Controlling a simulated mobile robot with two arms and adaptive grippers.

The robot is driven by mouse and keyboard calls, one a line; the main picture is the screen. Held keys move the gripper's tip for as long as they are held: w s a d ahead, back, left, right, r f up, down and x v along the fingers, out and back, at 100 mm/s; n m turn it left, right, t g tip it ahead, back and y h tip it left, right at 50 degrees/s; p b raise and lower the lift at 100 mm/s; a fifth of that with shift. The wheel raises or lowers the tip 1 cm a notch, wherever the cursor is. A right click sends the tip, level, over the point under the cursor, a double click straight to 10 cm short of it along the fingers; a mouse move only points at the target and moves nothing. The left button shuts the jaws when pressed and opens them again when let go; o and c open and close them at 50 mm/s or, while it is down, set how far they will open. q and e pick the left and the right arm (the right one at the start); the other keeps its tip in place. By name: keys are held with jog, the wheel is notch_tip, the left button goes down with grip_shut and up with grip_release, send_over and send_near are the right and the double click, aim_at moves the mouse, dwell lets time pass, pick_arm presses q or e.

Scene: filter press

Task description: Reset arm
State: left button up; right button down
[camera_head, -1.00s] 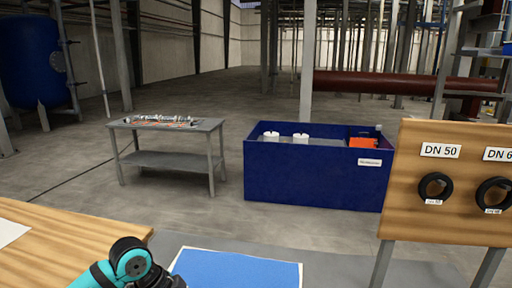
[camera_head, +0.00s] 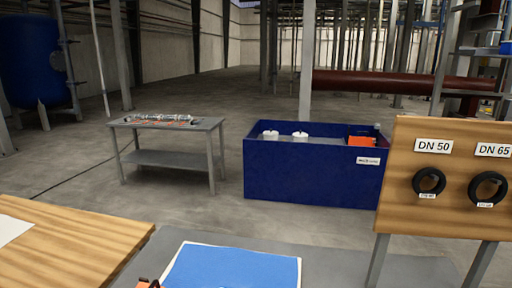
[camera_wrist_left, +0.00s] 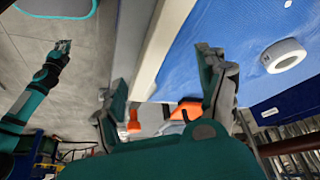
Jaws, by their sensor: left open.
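In the left wrist view my left gripper (camera_wrist_left: 162,68) has its two fingers spread wide with nothing between them. Its fingers point toward a pale edge and a blue surface (camera_wrist_left: 225,28). A white ring-shaped item (camera_wrist_left: 284,55) lies on that blue surface, to the right of the fingers and apart from them. Another arm of mine, teal and black, shows at the left, with its gripper (camera_wrist_left: 63,46) small over the grey floor; its jaw state is too small to tell.
A blue mat (camera_head: 232,268) lies at the bottom, beside a wooden table (camera_head: 70,245). A grey workbench (camera_head: 165,160) holds parts. A blue bin (camera_head: 310,178) contains white and orange items. A wooden board (camera_head: 445,220) with black rings stands right. Floor between them is clear.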

pick_arm(q)
jog(key=s+a+f+n+t+y, duration=0.1)
jog(key=s+a+f+n+y, duration=0.15)
jog(key=s+a+n, duration=0.45)
jog(key=s+a+f+n+y, duration=0.2)
jog(key=s+a+f+n, duration=0.15)
jog(key=s, duration=0.55)
notch_tip(320, 180, down, 26)
jog(key=s+g, duration=0.1)
jog(key=s, duration=0.1)
jog(key=s+a+f+g, duration=0.1)
jog(key=s+a+f, duration=0.1)
jog(key=s+f, duration=1.2)
jog(key=shift+s+a+f, duration=0.15)
jog(key=shift+s+f, duration=0.1)
jog(key=shift+s, duration=0.25)
